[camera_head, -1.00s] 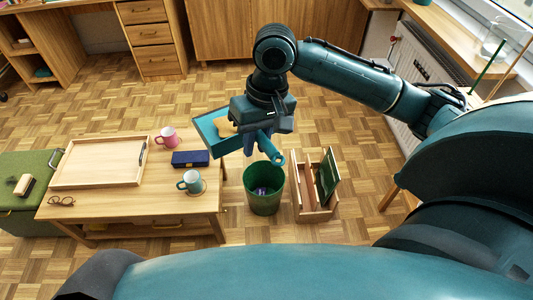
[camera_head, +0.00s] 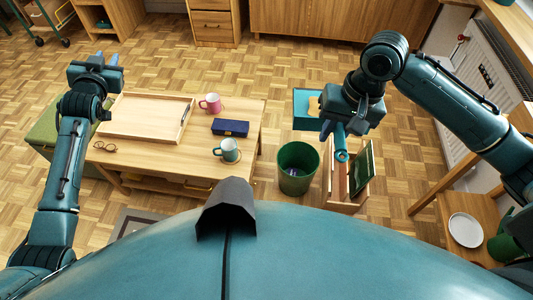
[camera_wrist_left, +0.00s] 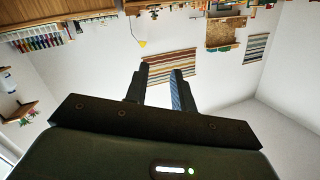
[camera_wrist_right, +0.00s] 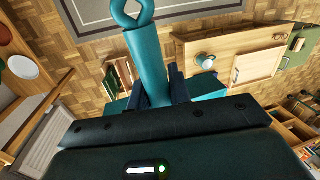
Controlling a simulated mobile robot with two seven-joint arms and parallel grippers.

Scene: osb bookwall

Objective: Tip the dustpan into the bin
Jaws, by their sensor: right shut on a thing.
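The teal dustpan has its pan (camera_head: 305,118) just beyond the green bin (camera_head: 297,185) in the head view, apart from it in the picture. A tan thing (camera_head: 314,106) shows in the pan, partly hidden by my right gripper (camera_head: 338,125). That gripper is shut on the dustpan's handle (camera_head: 341,145), whose ring end points toward me. The handle (camera_wrist_right: 150,65) stands between the fingers in the right wrist view. The bin is upright on the floor with something purple inside. My left gripper (camera_head: 95,62) is open and empty, raised at the left; its fingers (camera_wrist_left: 162,88) are apart.
A wooden crate (camera_head: 345,205) with a green board (camera_head: 361,168) stands right of the bin. The low table (camera_head: 200,175) at left holds a tray (camera_head: 135,128), pink mug (camera_head: 210,103), teal mug (camera_head: 228,150) and blue case (camera_head: 231,128). A plate (camera_head: 465,229) is at right.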

